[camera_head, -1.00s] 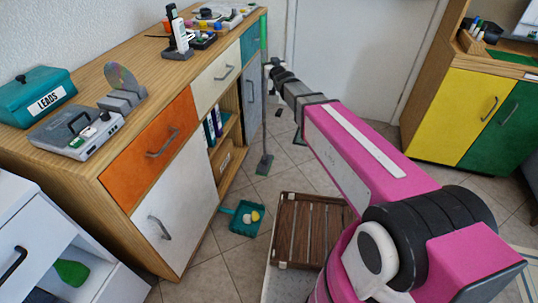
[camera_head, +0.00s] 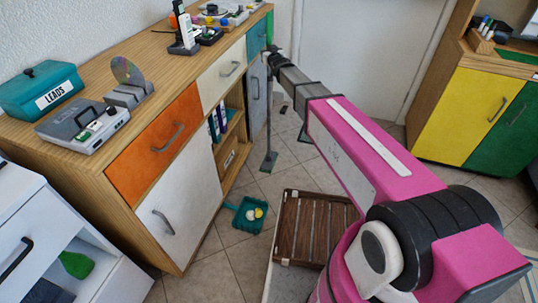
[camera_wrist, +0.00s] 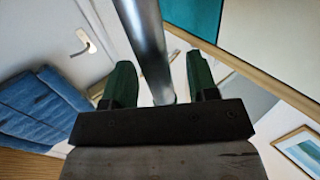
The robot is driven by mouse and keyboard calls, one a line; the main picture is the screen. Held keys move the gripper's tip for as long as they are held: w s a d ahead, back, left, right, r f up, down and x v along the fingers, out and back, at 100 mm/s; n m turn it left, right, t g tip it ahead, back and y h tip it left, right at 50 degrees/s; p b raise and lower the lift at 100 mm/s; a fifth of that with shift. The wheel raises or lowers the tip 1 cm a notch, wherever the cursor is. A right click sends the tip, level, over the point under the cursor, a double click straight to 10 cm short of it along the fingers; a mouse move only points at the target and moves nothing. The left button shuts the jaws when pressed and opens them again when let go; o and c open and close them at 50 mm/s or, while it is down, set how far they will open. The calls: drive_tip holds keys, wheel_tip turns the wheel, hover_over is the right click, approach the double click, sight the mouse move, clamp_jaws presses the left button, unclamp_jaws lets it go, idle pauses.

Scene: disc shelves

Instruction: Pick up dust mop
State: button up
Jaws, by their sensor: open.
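The dust mop stands upright beside the far end of the wooden cabinet. Its thin grey pole (camera_head: 269,115) runs down to a flat head (camera_head: 269,161) on the tiled floor, and part of its green handle (camera_head: 270,30) shows at the top. My gripper (camera_head: 268,53) is at the upper part of the pole, at the end of my outstretched pink arm. In the wrist view, my gripper (camera_wrist: 161,84) has its two green fingers apart, and the metal pole (camera_wrist: 144,40) passes between them. I see no clear contact between the fingers and the pole.
The wooden cabinet (camera_head: 100,75) lines the left, carrying a teal LEADS box (camera_head: 42,88) and devices. A teal dustpan (camera_head: 248,215) and a brown slatted crate (camera_head: 300,232) lie on the floor. A yellow and green cabinet (camera_head: 462,112) stands at right. Floor around the mop head is mostly clear.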

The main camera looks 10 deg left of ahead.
clamp_jaws()
drive_tip(key=shift+r, duration=0.15)
